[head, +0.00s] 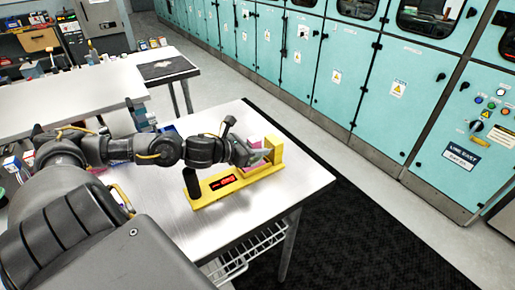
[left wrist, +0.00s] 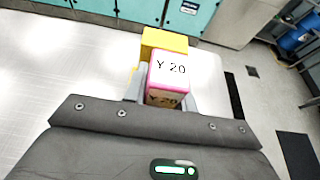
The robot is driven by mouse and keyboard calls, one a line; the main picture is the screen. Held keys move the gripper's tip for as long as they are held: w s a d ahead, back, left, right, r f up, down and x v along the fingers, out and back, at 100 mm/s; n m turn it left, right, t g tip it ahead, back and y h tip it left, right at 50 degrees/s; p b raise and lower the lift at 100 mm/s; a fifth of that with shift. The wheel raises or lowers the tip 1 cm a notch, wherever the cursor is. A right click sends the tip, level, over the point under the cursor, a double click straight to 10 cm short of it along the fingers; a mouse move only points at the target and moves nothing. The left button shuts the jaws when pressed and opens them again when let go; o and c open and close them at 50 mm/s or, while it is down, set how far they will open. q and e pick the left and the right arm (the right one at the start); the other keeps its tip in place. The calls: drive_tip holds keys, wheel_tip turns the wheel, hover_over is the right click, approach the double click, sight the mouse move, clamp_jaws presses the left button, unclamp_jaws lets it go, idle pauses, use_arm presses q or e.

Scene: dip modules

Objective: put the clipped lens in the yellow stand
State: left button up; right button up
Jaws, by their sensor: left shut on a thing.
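The lens module (left wrist: 170,72) is a pale box with pink edges, marked "Y 20", in the left wrist view. My left gripper (left wrist: 166,92) is shut on it, with a finger on either side. In the head view the pink module (head: 252,141) shows partly behind the left gripper (head: 256,156). The yellow stand (head: 212,198) lies on the near table, with a long base and an upright block at its right end. The module is at that block, which also shows just behind it in the left wrist view (left wrist: 163,40). I cannot tell whether they touch.
A dark screen with red marks (head: 222,182) is set in the stand's base. The steel table (head: 250,228) is clear in front of the stand. Teal cabinets (head: 300,55) line the back. Another table (head: 75,100) is at the left.

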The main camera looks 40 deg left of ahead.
use_arm(q)
drive_tip(key=shift+f, duration=0.15)
drive_tip(key=o, duration=1)
